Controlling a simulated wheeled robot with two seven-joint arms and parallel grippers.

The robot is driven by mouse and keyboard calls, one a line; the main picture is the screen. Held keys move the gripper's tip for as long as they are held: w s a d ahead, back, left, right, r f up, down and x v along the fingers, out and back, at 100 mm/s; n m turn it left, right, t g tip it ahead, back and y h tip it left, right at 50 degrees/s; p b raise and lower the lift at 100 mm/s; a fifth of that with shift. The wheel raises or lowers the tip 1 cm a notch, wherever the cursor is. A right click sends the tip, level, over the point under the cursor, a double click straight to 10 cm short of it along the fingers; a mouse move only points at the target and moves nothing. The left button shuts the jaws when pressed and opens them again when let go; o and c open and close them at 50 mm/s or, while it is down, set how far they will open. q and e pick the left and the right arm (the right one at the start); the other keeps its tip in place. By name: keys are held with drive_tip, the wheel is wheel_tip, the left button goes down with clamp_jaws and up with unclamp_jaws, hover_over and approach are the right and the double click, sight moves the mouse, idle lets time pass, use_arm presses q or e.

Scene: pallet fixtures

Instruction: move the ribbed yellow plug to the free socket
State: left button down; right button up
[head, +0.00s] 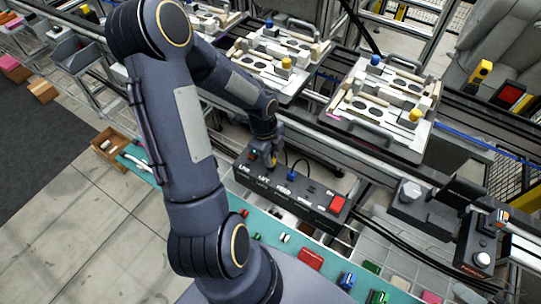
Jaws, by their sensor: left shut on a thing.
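A black control box (262,183) with white labels along its front stands on the bench in the middle of the head view. My left gripper (271,160) is at the left part of its top, shut on a small yellow piece (274,154), which appears to be the yellow plug. The jaws mostly hide it, and its ribs are too small to make out. I cannot tell whether it sits in a socket. A blue plug (291,175) with a dark cable stands to its right. Small dark spots farther right may be sockets, but their state is unclear. My right gripper is not in view.
A red button (337,204) is at the box's right end. Pallet fixtures (382,98) stand on the conveyor behind. A teal strip in front carries small parts, including a red block (310,259). A brown crate (108,147) is at left.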

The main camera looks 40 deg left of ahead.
use_arm(q)
drive_tip(key=shift+f+b, duration=0.75)
drive_tip(key=shift+f, duration=0.2)
idle(1.0)
drive_tip(key=c, duration=1.3)
unclamp_jaws()
drive_tip(key=shift+r, duration=0.1)
drive_tip(key=r, duration=0.5)
drive_tip(key=a+r+p, duration=0.1)
drive_tip(key=r, duration=0.1)
drive_tip(key=shift+a+r, duration=0.1)
drive_tip(key=shift+r, duration=0.2)
